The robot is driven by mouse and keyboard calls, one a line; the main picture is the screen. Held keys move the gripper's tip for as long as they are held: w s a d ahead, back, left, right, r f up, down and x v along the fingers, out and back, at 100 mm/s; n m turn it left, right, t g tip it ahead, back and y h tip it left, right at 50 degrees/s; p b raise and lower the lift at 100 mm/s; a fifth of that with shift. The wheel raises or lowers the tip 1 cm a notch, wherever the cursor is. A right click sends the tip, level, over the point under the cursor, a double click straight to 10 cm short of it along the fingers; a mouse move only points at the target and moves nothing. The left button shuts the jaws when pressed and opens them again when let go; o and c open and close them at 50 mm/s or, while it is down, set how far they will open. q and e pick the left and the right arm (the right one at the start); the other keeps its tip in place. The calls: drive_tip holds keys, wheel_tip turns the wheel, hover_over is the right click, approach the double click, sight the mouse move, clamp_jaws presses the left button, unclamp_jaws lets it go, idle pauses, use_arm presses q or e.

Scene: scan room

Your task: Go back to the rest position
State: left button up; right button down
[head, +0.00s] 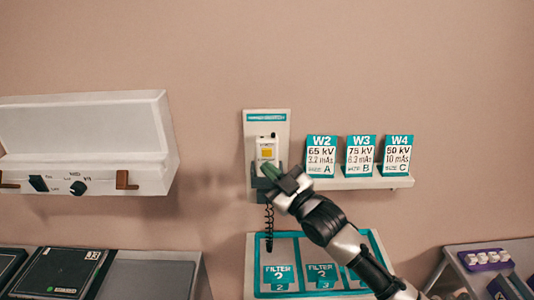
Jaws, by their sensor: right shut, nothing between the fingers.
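My right gripper (271,172) is in the middle of the head view, its arm reaching up from the lower right. It is shut and empty, with a green fingertip area in front of the lower part of a wall-mounted hand switch (266,148). The switch is white with a yellow label and sits in a dark holder on a pale wall plate (281,127). The gripper hides part of the holder, and I cannot tell whether it touches it. A coiled black cord hangs below. My left gripper is not in view.
A shelf (395,183) at right holds cards W2 (321,156), W3 (360,156) and W4 (397,156). A white console (80,135) is at left. Below are a filter tray (251,265), dark flat panels (60,272) and a purple rack (485,260). The upper wall is clear.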

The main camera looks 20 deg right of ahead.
drive_tip(key=shift+f, duration=0.1)
drive_tip(key=s+a+f+m+g+h, duration=0.1)
drive_tip(key=s+f+m+g+h, duration=0.5)
drive_tip(key=s+f, duration=0.85)
drive_tip(key=s+d+f+m+g+h, duration=0.2)
drive_tip(key=s+f+g, duration=0.3)
drive_tip(key=s, duration=0.5)
drive_tip(key=s+d+f+m+g+h, duration=0.1)
drive_tip(key=s+d+f+g+h, duration=0.1)
drive_tip(key=s+f+g, duration=0.5)
drive_tip(key=s+f+t+b, duration=0.1)
drive_tip(key=s+f+b, duration=0.15)
drive_tip(key=f, duration=2.35)
drive_tip(key=s+d+f+g, duration=0.1)
drive_tip(key=s+d+f, duration=0.2)
drive_tip(key=s+f, duration=1.3)
drive_tip(key=shift+s+f, duration=0.2)
